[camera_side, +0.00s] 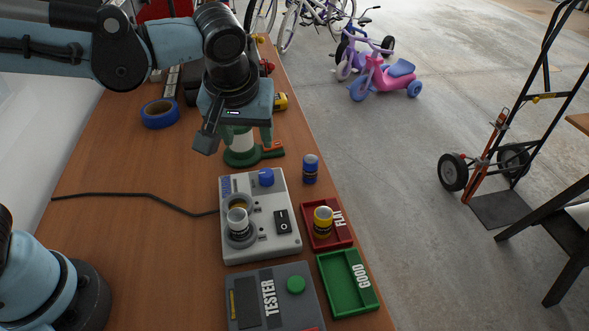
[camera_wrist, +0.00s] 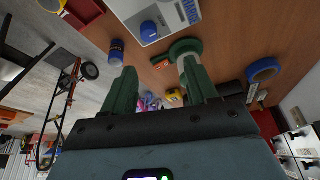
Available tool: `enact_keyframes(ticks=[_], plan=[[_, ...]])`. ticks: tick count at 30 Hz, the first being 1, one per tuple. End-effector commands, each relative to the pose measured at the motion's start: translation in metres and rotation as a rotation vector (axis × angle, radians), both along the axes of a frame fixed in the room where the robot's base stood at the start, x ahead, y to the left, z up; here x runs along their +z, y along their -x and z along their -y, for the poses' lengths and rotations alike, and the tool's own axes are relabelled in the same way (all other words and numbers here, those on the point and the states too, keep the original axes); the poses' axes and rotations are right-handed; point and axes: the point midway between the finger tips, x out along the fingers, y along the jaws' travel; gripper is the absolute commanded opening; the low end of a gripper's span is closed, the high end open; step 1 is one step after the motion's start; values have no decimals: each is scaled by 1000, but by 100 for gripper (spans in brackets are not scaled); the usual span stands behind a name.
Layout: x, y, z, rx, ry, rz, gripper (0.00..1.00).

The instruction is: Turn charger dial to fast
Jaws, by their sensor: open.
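The charger is a pale grey box (camera_side: 270,238) on the wooden bench, with a blue dial (camera_side: 266,177) at its far end. In the wrist view the charger (camera_wrist: 168,32) and blue dial (camera_wrist: 148,27) show at the top, beyond the fingertips. The dial's pointer and setting marks are too small to read. My gripper (camera_side: 246,136) has green fingers, apart and empty, above the bench beyond the charger's far edge. In the wrist view my gripper (camera_wrist: 159,67) is open and not touching the dial.
A green and white object (camera_side: 240,152) stands below my fingers. A blue battery (camera_side: 311,168) stands right of the dial. A battery (camera_side: 238,222) sits in the charger's round well beside a black switch (camera_side: 283,221). Red tray (camera_side: 337,236), green tray (camera_side: 347,285) and tester (camera_side: 270,280) are nearer.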

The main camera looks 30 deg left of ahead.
Motion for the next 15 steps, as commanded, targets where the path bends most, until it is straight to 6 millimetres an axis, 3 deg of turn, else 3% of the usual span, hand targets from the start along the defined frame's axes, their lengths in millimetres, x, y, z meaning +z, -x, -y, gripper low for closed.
enact_keyframes(ticks=[1, 6, 15], plan=[[-1, -3, 11, 24, -10, 0, 58], [-4, -6, 26, 90, -26, 5, 58], [-27, -14, 21, 106, -27, 7, 58]])
